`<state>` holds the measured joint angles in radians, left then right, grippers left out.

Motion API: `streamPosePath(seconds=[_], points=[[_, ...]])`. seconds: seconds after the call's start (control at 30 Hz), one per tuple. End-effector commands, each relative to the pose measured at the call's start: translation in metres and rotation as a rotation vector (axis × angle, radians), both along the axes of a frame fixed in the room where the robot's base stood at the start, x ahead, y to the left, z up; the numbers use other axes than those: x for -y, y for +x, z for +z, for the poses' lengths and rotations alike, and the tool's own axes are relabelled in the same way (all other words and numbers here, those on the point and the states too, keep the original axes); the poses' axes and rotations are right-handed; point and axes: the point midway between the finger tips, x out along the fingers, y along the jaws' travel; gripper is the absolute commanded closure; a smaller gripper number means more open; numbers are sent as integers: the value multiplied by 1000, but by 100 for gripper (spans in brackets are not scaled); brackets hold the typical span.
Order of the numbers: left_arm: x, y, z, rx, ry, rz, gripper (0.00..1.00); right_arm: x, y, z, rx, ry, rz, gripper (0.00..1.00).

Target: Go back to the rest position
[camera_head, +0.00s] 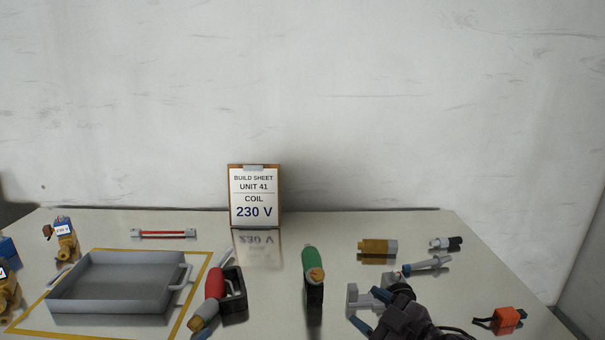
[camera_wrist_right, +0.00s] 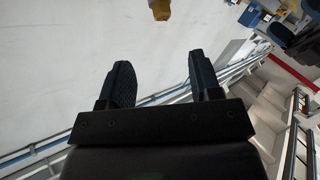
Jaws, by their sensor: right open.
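My right gripper (camera_head: 377,304) is at the front right of the table in the head view, over the near edge. Its two fingers are spread apart. In the right wrist view the gripper (camera_wrist_right: 160,65) shows both dark fingers with an empty gap between them. A grey bracket-like part (camera_head: 354,298) appears beside the fingers in the head view; I cannot tell whether they touch it.
A grey tray (camera_head: 110,306) stands at left inside a yellow outline. Red-handled (camera_head: 216,283) and green-handled (camera_head: 309,259) tools stand mid-table. A build sheet sign (camera_head: 254,195) reads 230 V. Brass part (camera_head: 377,247), grey fitting (camera_head: 428,263) and orange plug (camera_head: 507,318) lie at right.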

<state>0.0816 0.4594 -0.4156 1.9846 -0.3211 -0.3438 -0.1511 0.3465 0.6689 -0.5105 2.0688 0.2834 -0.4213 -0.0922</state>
Motion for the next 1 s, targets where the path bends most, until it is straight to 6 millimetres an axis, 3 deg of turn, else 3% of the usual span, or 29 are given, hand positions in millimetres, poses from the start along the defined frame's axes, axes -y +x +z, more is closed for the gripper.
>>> streamPosePath(seconds=[0.2, 0.37, 0.57, 0.7, 0.9, 1.0], points=[[-27, -40, -42, -219, -314, 140, 28, 36, -25, -56, -99, 118, -190, 42], [-48, -74, -73, -339, -477, 248, 28, 69, -55, -102, -181, 166, -339, 42], [-73, -124, -107, -446, -595, 380, 28, 110, -112, -164, -304, 188, -524, 42], [-90, -162, -130, -502, -630, 474, 28, 132, -162, -204, -413, 211, -644, 42], [-101, -210, -156, -573, -645, 565, 28, 145, -227, -243, -541, 229, -750, 42], [-102, -223, -163, -594, -645, 583, 28, 146, -246, -252, -577, 227, -769, 42]])
